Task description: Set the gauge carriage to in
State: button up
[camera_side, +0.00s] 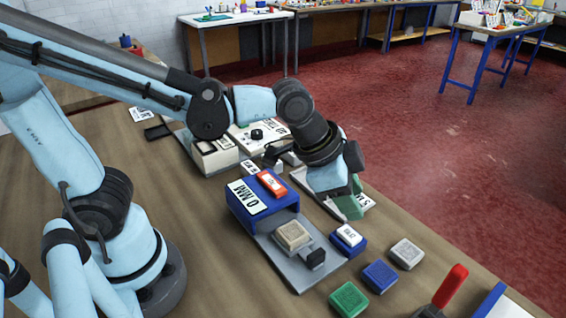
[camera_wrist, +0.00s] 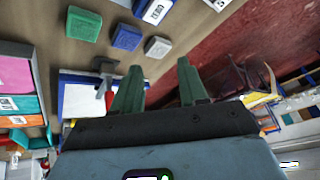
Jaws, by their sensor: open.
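A gauge stands on the table in the side view, with a blue bridge (camera_side: 240,212) labelled 0 MM and a red piece with a white label (camera_side: 272,184) on top. A grey base plate (camera_side: 270,262) runs out from under the bridge. On the plate, outside the bridge, sit a beige textured block (camera_side: 292,235) and a black knob (camera_side: 315,258), which appear to belong to the carriage. My gripper (camera_side: 350,203) is behind and to the right of the gauge, apart from it. Its green fingers also show in the wrist view (camera_wrist: 160,82), spread and empty. The gauge is not clear in the wrist view.
A blue block with a white label (camera_side: 348,236) is beside the plate. Grey (camera_side: 407,253), blue (camera_side: 380,275) and green (camera_side: 348,299) sample blocks lie at the front right. A red-handled tool (camera_side: 450,286) stands near the front edge. Labelled devices (camera_side: 214,155) stand behind the gauge.

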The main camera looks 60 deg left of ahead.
jog(key=shift+w+a+r+m+t+h, duration=0.15)
jog(key=shift+w+m+t, duration=0.15)
jog(key=shift+m+t, duration=0.35)
jog(key=shift+w+a+r+m+t+h, duration=0.2)
jog(key=shift+w+m+t, duration=0.2)
jog(key=shift+m, duration=0.5)
jog(key=shift+w+a+r+m+t+h, duration=0.15)
jog(key=shift+w+m+t, duration=0.1)
jog(key=shift+m+t, duration=0.4)
jog(key=n+g+y, duration=0.4)
jog(key=n+g, duration=0.5)
jog(key=n, duration=0.5)
send_near(316, 254)
jog(key=shift+s+a+f, duration=0.1)
jog(key=shift+f, duration=4.3)
jog(key=shift+c, duration=0.4)
